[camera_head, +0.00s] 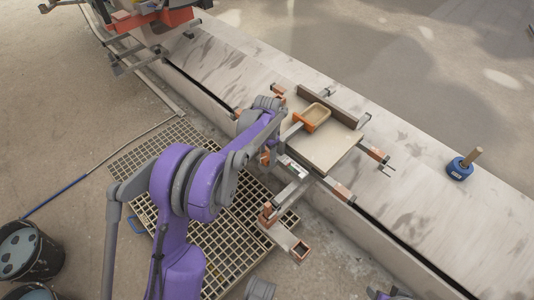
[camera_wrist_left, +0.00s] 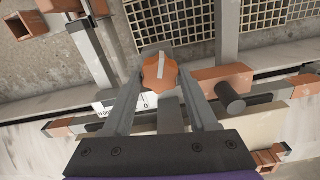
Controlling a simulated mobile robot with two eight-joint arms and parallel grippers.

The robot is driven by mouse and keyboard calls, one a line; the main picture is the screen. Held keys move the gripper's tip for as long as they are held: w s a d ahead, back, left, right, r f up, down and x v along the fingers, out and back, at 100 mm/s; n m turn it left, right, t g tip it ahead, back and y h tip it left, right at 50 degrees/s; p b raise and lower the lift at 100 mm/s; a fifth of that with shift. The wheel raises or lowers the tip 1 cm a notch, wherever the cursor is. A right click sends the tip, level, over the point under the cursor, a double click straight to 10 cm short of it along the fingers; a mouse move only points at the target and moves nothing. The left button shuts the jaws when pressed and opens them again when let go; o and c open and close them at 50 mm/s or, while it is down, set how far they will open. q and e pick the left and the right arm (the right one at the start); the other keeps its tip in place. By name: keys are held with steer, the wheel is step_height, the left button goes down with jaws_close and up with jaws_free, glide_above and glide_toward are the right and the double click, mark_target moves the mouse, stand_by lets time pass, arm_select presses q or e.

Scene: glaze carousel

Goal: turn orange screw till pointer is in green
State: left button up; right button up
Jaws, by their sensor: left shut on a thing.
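The orange screw (camera_wrist_left: 158,72) is a faceted knob with a pale bar across its face, in the middle of the left wrist view. My left gripper (camera_wrist_left: 155,78) has one finger on each side of the screw and is shut on it. In the head view my left gripper (camera_head: 271,150) is at the near left side of the clamp frame, and it mostly hides the screw. A small gauge (camera_head: 292,168) with a green patch lies just right of the gripper. It shows partly as a white scale (camera_wrist_left: 113,106) behind a finger in the wrist view. I cannot make out the pointer.
A blue pot with a wooden handle (camera_head: 460,168) stands on the stone ledge to the right. A floor grate (camera_head: 150,150) and a dark bucket (camera_head: 28,250) are at left.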

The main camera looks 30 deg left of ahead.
mark_target(267, 156)
stand_by(0.3)
arm_select(q)
steer(key=o, duration=1.4)
steer(key=shift+r, duration=0.1)
step_height(267, 156, up, 11)
steer(key=p, duration=0.2)
steer(key=shift+f+p, duration=0.2)
steer(key=shift+p, duration=0.15)
